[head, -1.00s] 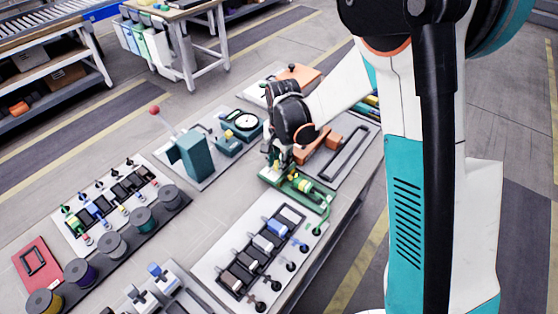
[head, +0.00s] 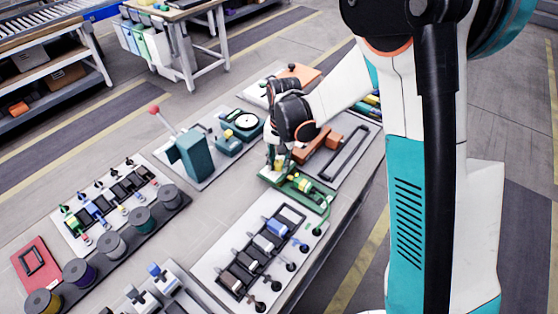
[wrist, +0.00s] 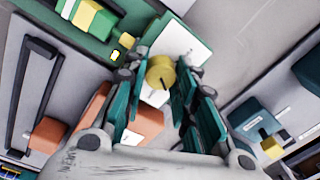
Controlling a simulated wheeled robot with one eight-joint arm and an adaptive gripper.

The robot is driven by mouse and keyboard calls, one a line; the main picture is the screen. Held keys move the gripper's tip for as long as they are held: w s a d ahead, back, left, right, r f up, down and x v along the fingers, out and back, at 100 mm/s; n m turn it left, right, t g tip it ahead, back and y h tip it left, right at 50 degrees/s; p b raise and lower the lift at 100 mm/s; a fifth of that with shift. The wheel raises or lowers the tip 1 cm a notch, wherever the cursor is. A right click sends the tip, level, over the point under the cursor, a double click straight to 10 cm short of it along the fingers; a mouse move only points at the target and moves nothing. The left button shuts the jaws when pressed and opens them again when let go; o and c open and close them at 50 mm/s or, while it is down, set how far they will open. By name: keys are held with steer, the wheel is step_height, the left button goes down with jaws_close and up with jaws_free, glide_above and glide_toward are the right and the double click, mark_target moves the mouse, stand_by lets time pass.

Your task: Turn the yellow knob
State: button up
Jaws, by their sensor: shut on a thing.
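The yellow knob (wrist: 161,73) is round with a dark mark on top and shows in the wrist view between my gripper's teal fingers. My gripper (wrist: 158,88) is shut on the knob, with one finger on each side of it. In the head view my gripper (head: 279,160) points down at the near-right part of the table, over the end of a green fixture (head: 318,202). The knob is mostly hidden there by the fingers and wrist.
A green and yellow cylinder (head: 304,185) lies on the fixture beside my gripper. Orange blocks (head: 318,143) and a dark frame (head: 350,152) lie behind it. A teal box (head: 195,155) with a red-ball lever stands to the left. A grey panel with switches (head: 230,262) is in front.

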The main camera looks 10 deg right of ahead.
mark_target(279, 161)
steer(key=n, duration=0.4)
steer(key=shift+n, duration=0.3)
steer(key=n, duration=0.4)
steer(key=shift+w+n, duration=0.1)
steer(key=shift+n, duration=0.2)
steer(key=n, duration=0.4)
steer(key=shift+g, duration=0.3)
steer(key=shift+n, duration=2.5)
steer(key=o, duration=1.1)
steer(key=shift+a, duration=0.1)
steer(key=r, duration=1.2)
steer(key=shift+w, duration=0.3)
